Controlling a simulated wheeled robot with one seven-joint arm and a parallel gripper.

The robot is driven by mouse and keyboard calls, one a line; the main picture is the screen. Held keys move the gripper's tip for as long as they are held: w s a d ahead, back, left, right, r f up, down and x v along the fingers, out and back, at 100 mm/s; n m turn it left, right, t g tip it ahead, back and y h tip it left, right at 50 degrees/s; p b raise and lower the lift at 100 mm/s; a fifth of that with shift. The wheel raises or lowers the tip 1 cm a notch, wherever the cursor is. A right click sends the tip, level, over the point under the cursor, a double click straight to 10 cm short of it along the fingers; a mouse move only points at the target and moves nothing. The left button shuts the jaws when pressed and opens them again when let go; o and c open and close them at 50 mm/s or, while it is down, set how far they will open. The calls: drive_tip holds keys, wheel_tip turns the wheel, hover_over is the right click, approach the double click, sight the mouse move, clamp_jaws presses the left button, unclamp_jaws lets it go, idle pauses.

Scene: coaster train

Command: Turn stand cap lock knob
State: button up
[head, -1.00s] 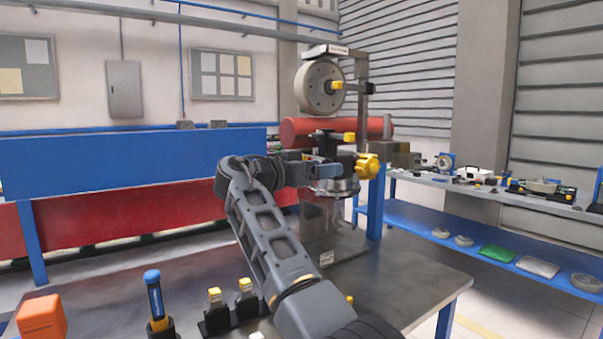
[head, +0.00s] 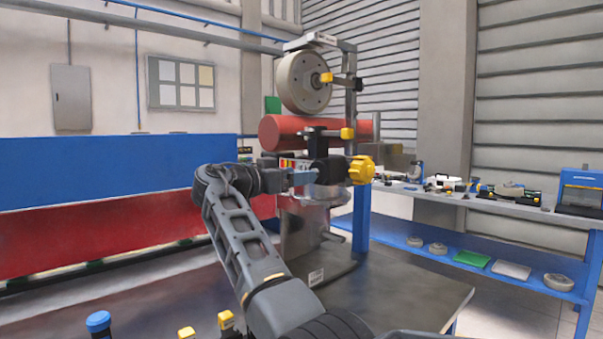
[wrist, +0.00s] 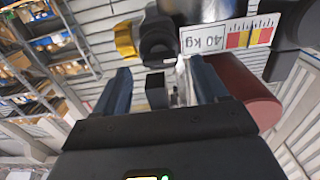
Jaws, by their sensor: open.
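A large yellow lobed knob (head: 361,170) sits on the right side of the stand, below the red cylinder. A smaller yellow knob (head: 347,133) is just above it, and another yellow-tipped handle (head: 327,77) is at the wheel hub. I cannot tell which is the stand cap lock knob. My gripper (head: 303,178) is left of the large knob, in front of the stand. In the wrist view, my gripper (wrist: 163,82) is open with nothing clearly held between its fingers. A yellow knob (wrist: 126,40) on a dark round part shows beyond the left finger.
The red cylinder (head: 290,133) and grey wheel (head: 304,83) stand close above my gripper. A label reading 40 kg (wrist: 228,38) shows near the right finger. The dark table (head: 400,295) has free room at front right. A shelf bench (head: 480,200) stands at the right.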

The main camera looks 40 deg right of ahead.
drive_tip(key=shift+d, duration=1.35)
drive_tip(key=shift+c, duration=0.3)
drive_tip(key=c, duration=1)
